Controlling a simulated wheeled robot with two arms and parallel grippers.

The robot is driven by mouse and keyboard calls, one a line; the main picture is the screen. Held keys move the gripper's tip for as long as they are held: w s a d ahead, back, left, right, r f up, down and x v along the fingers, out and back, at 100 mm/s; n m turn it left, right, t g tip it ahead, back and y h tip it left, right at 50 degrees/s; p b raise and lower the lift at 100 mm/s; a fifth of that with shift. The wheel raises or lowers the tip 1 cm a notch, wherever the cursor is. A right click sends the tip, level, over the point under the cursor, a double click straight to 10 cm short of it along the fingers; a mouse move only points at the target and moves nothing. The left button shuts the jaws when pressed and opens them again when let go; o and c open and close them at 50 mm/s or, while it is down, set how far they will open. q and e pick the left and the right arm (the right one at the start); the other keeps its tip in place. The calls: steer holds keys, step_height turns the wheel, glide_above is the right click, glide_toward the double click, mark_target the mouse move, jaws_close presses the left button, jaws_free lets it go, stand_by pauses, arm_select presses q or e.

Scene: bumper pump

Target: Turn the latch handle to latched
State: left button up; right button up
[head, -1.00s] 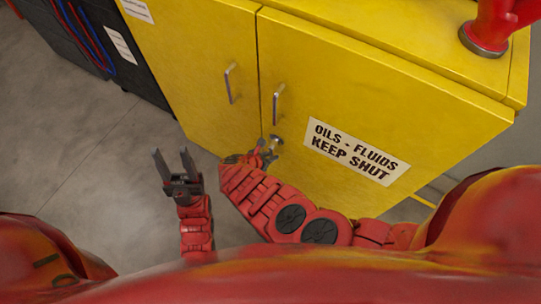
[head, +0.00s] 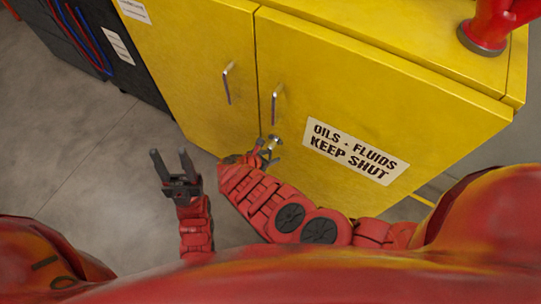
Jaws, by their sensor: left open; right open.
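The latch handle (head: 274,140) is a small metal piece low on the yellow cabinet's right door, near the seam between the doors. My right gripper (head: 268,148) is at the latch, its open fingers beside or around it; I cannot tell whether they touch it. The latch is partly hidden by the gripper, so its turn angle is hard to read. My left gripper (head: 172,162) is open and empty, pointing up over the floor left of the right arm, apart from the cabinet.
The yellow cabinet (head: 340,95) has two closed doors with vertical bar handles (head: 227,83) (head: 276,103) and a sign (head: 356,150). A red object (head: 487,30) stands on top. A dark cabinet with cables (head: 85,45) is at the left. Grey floor (head: 95,165) is clear at left.

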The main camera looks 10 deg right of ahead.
steer(key=shift+r, duration=0.15)
steer(key=shift+r+p, duration=0.35)
steer(key=shift+p, duration=0.1)
steer(key=s+r+p, duration=0.2)
steer(key=s+p, duration=0.4)
steer(key=s, duration=0.2)
steer(key=s+a+r+p, duration=0.1)
steer(key=s+r+p, duration=0.1)
steer(key=s+p, duration=0.4)
steer(key=shift+s+a, duration=0.25)
steer(key=shift+s, duration=0.75)
